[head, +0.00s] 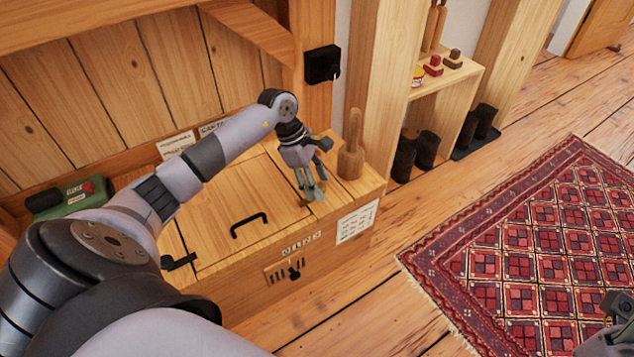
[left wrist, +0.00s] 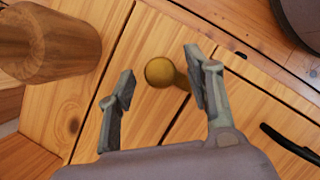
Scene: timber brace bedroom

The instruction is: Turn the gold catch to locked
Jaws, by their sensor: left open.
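The gold catch (left wrist: 160,72) is a small round knob with a short arm pointing right in the left wrist view. It sits on the wooden top of the chest, beside the lid seam. My left gripper (head: 314,194) is open above the chest top. In the left wrist view its two fingers stand on either side of the catch, apart from it as far as I can tell. In the head view the gripper largely hides the catch. My right gripper (head: 622,305) shows only partly at the right edge, over the rug.
A wooden mallet-like post (head: 351,145) stands close beside my left gripper. The lid has a black handle (head: 249,224). A shelf (head: 455,80) stands behind right. Red rug (head: 520,250) covers open floor.

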